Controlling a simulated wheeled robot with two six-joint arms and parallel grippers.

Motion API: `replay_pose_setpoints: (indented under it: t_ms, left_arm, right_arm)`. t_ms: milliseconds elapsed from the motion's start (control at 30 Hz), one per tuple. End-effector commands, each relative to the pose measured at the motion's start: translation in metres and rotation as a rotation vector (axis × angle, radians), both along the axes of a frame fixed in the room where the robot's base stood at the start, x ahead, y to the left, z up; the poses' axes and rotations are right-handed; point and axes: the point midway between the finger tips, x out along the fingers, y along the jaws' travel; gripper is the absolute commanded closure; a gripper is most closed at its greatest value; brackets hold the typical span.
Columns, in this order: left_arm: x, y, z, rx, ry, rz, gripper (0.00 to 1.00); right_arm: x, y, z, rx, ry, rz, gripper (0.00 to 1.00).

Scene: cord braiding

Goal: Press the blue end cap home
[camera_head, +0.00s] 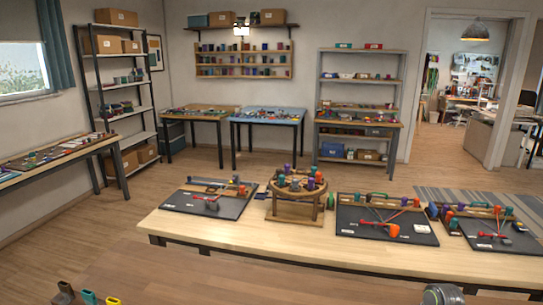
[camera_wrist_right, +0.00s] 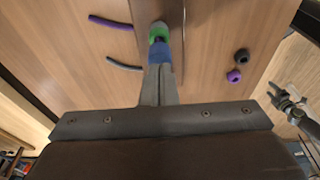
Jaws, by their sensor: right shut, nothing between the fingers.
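In the right wrist view, a blue end cap (camera_wrist_right: 158,51) lies right at the tips of my right gripper (camera_wrist_right: 159,67). The gripper is shut, with nothing between its fingers. The fingertips overlap the near side of the cap, and I cannot tell whether they touch it. A green piece (camera_wrist_right: 158,33) is just beyond the cap, in line with it. How deep the cap sits is hidden by the fingers.
A purple cord (camera_wrist_right: 110,22) and a grey-green cord (camera_wrist_right: 124,65) lie left. A black piece (camera_wrist_right: 241,55) and a purple piece (camera_wrist_right: 233,76) lie right. A long workbench (camera_head: 270,235) with dark trays is beyond.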

Motion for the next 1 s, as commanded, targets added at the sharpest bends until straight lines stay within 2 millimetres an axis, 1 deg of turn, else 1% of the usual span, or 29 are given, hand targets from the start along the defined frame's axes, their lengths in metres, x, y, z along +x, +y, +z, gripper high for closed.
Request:
replay_pose_setpoints:
  t_ms: [33,200,800,900,1000]
  left_arm:
    - [0.0,0.0,0.005,0.0,0.0,0.0,0.36]
    - [0.0,0.0,0.019,0.0,0.0,0.0,0.36]
    - [0.0,0.0,0.062,0.0,0.0,0.0,0.36]
    - [0.0,0.0,0.069,0.0,0.0,0.0,0.36]
    - [0.0,0.0,0.071,0.0,0.0,0.0,0.36]
  right_arm:
    - [0.0,0.0,0.006,0.0,-0.001,0.0,1.0]
    - [0.0,0.0,0.021,0.0,-0.001,0.0,1.0]
    - [0.0,0.0,0.069,-0.001,-0.002,0.001,1.0]
    - [0.0,0.0,0.076,-0.001,-0.002,0.001,1.0]
    - [0.0,0.0,0.08,0.0,-0.001,0.001,1.0]
